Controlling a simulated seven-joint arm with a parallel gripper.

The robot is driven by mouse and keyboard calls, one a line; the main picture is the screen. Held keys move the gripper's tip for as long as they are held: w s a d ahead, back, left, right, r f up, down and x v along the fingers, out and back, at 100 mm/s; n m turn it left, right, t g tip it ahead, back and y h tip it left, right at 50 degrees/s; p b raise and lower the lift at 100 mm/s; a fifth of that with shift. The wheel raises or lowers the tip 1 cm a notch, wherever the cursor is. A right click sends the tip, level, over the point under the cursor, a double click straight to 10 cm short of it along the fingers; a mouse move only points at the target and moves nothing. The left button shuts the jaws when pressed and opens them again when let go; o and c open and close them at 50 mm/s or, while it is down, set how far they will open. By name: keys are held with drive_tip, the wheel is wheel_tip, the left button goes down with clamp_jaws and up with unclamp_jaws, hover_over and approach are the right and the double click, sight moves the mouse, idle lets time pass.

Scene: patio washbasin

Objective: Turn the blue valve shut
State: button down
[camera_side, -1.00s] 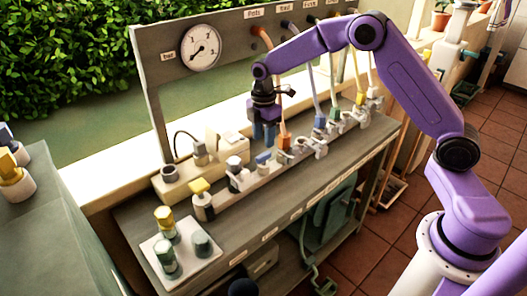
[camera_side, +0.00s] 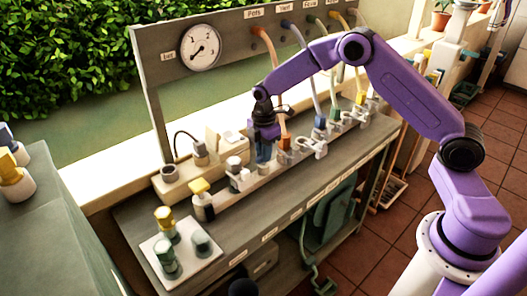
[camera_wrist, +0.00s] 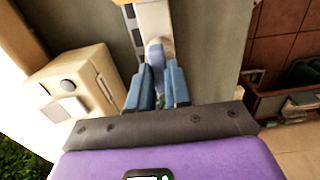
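The blue valve's pale blue handle (camera_wrist: 155,52) shows in the wrist view, on the pale valve rail. My gripper (camera_side: 264,158) is lowered onto the valve's place in the side view, and its fingers hide most of the handle there. In the wrist view my gripper's two blue fingers (camera_wrist: 158,75) stand on either side of the handle's near part, with little room between. I cannot tell whether they press on it.
A yellow-topped valve (camera_side: 201,188) and a grey-white one (camera_side: 235,165) stand left of my gripper; an orange fitting (camera_side: 285,143) stands close on its right. A gauge (camera_side: 201,47) is on the panel behind. A tray (camera_side: 192,262) with several knobs lies at the bench's front left.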

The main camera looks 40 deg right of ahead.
drive_tip(key=shift+m, duration=0.3)
drive_tip(key=m, duration=1.3)
drive_tip(key=shift+m, duration=2.1)
drive_tip(key=c, duration=1.1)
unclamp_jaws()
drive_tip(key=shift+o, duration=0.2)
drive_tip(key=shift+r, duration=0.1)
